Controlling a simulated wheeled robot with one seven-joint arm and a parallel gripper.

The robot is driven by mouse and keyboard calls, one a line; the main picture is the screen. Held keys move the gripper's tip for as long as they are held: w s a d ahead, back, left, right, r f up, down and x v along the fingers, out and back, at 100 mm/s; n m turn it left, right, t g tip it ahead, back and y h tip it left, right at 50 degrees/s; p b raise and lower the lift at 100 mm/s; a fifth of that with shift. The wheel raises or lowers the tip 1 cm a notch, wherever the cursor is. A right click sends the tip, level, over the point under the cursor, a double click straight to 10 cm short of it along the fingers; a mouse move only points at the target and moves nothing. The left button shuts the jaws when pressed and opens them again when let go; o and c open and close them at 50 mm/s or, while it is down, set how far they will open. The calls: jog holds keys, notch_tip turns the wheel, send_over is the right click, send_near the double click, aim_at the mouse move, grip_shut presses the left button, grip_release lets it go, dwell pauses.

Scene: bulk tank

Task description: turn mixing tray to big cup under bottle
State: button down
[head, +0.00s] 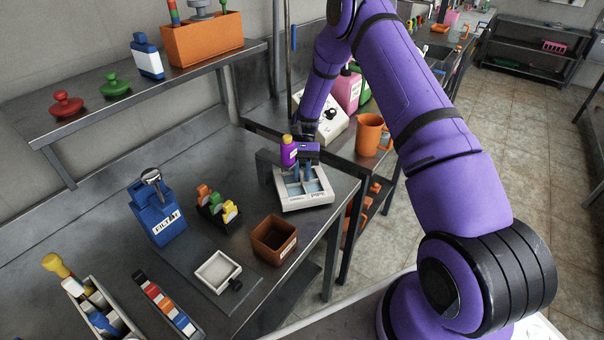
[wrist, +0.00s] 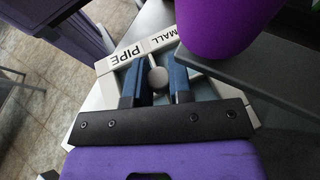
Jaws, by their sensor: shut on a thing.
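The mixing tray (head: 306,203) is a pale, squarish tray with compartments at the right end of the metal bench. In the wrist view the tray (wrist: 118,58) shows rim labels reading "PIPE" and "MALL", the latter partly covered. A round grey knob (wrist: 158,78) rises at its middle. My gripper (head: 304,172) is over the tray, and its blue fingers (wrist: 157,88) are shut on the knob. The purple bottle (head: 289,153), with a yellow end, is held above the tray's far side. Its purple body (wrist: 215,28) overhangs the "MALL" label corner. I cannot read a big cup label.
A grey stand (head: 266,160) is behind the tray. A brown open box (head: 268,246) and a small white tray (head: 216,272) sit nearer on the bench. An orange jug (head: 369,135) and a white device (head: 322,118) stand on the bench behind.

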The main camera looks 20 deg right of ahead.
dwell(0.4)
jog(key=c, duration=1)
grip_release()
jog(key=v, duration=1.1)
